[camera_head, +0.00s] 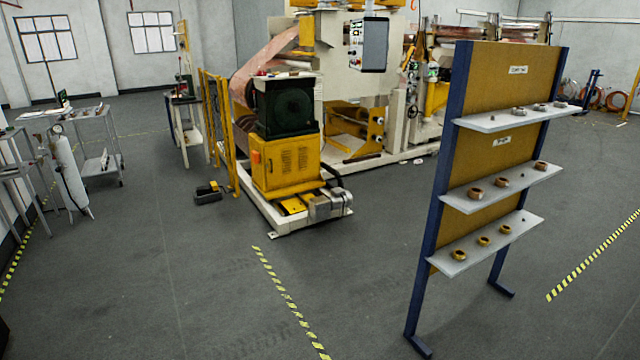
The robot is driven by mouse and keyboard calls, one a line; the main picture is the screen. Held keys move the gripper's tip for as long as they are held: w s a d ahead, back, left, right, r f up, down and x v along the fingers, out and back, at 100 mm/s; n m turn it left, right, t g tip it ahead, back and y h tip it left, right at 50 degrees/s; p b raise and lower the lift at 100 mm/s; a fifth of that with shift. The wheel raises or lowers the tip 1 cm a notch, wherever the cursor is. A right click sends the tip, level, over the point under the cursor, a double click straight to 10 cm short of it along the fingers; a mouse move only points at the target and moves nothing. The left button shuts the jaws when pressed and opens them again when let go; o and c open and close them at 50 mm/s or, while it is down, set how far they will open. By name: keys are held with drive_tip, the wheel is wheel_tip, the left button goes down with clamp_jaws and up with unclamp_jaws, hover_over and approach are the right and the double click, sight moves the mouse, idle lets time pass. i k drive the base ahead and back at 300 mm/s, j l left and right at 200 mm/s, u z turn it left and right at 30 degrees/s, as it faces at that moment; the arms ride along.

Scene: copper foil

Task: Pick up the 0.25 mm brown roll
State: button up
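A shelf rack (471,150) with a brown back panel and blue posts stands at the right, with three white shelves. On the middle shelf (512,187) sit brown rolls, one at the left (475,193) and one at the right (541,165), with a smaller dark piece (502,182) between them. The bottom shelf (460,266) holds yellowish-brown rolls (483,241). The top shelf (480,122) holds small greyish rolls (518,111). The labels are too small to read, so I cannot tell which roll is 0.25 mm. My gripper is not in view.
A large yellow and white foil machine (287,160) stands at the centre back. A grey gas cylinder (68,170) and metal tables (98,160) are at the left. The grey floor (200,290) in front is clear, with yellow-black tape lines (290,303).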

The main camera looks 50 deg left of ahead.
sight(475, 193)
drive_tip(key=u, duration=0.85)
drive_tip(key=i+l+u, duration=0.25)
drive_tip(key=i, duration=0.2)
drive_tip(key=i+l+u, duration=0.55)
drive_tip(key=i+l, duration=0.15)
drive_tip(key=i+l+u, duration=0.25)
drive_tip(key=i+l, duration=0.2)
drive_tip(key=i+l+u, duration=0.3)
drive_tip(key=l, duration=0.25)
drive_tip(key=i+l+u, duration=0.25)
drive_tip(key=l, duration=0.35)
